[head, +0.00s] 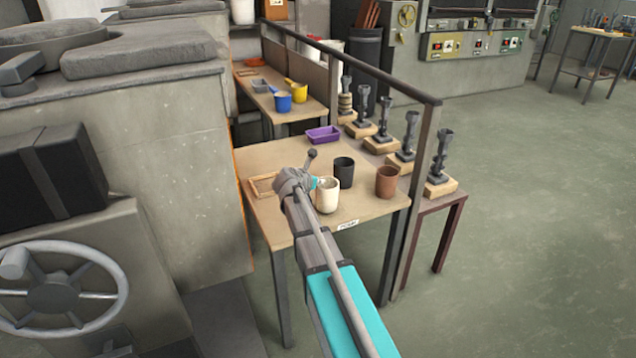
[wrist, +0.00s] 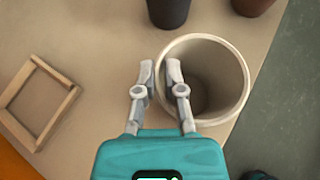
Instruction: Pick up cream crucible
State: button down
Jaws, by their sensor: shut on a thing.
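The cream crucible (head: 328,197) stands upright at the near part of the wooden table in the head view. In the wrist view the cream crucible (wrist: 243,77) shows from above, open and empty inside. My gripper (wrist: 159,72) is shut on its left wall, with one finger inside the rim and the other outside. In the head view my gripper (head: 314,184) is at the crucible's upper left, and the fingers are mostly hidden. I cannot tell whether the crucible is clear of the table.
A dark crucible (head: 344,172) stands close behind, and a brown crucible (head: 387,182) to the right. A wooden frame (wrist: 40,103) lies on the left of the table (head: 270,156). A purple tray (head: 323,134) is at the back. A metal rail (head: 425,130) edges the right side.

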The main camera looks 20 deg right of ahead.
jog(key=shift+r+p, duration=0.65)
jog(key=shift+r, duration=0.2)
jog(key=s+r+p, duration=0.1)
jog(key=r+p, duration=0.1)
jog(key=s+r+p, duration=0.2)
jog(key=s+a+r+p, duration=0.1)
jog(key=r+p, duration=0.1)
jog(key=shift+s+a+r+p, duration=0.1)
jog(key=shift+s+r+p, duration=0.25)
jog(key=shift+s, duration=0.05)
jog(key=s+a+r+p, duration=0.2)
jog(key=s+r+p, duration=0.1)
jog(key=s, duration=0.5)
jog(key=shift+s+a+r+p, duration=0.15)
jog(key=shift+s+r+p, duration=0.2)
jog(key=shift+s+r, duration=0.05)
